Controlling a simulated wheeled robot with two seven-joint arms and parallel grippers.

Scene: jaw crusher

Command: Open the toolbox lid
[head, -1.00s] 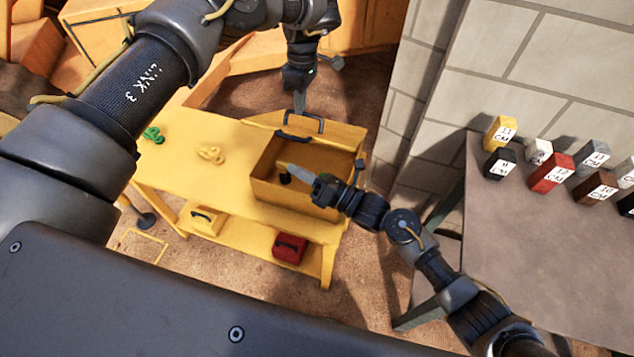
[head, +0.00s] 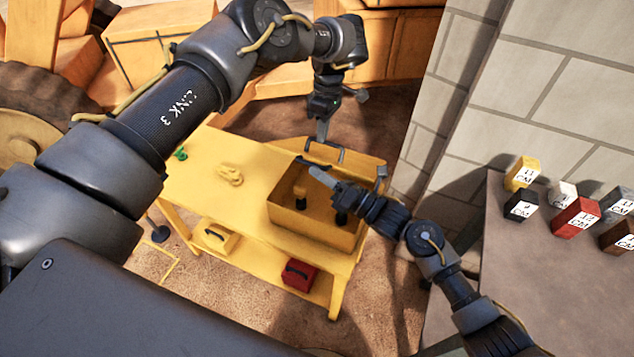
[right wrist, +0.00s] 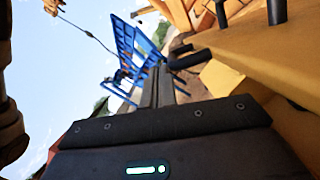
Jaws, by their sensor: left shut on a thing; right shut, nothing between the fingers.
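The yellow toolbox (head: 310,232) stands at the right end of the yellow workbench. Its lid (head: 362,164) is raised at the far side, so the inside shows. My left gripper (head: 323,134) comes down from above and is shut on the lid handle (head: 325,146) at the lid's upper edge. My right gripper (head: 318,173) is shut and empty, above the open toolbox, in front of the lid. In the right wrist view its dark fingers (right wrist: 157,88) lie together, and yellow surfaces fill the right side.
Dark upright pieces (head: 341,218) stand inside the toolbox. A yellow clamp-like piece (head: 230,174) lies on the workbench (head: 195,170). A red case (head: 299,275) and a yellow case (head: 215,236) sit on its lower shelf. Labelled blocks (head: 575,217) stand on a grey table at right.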

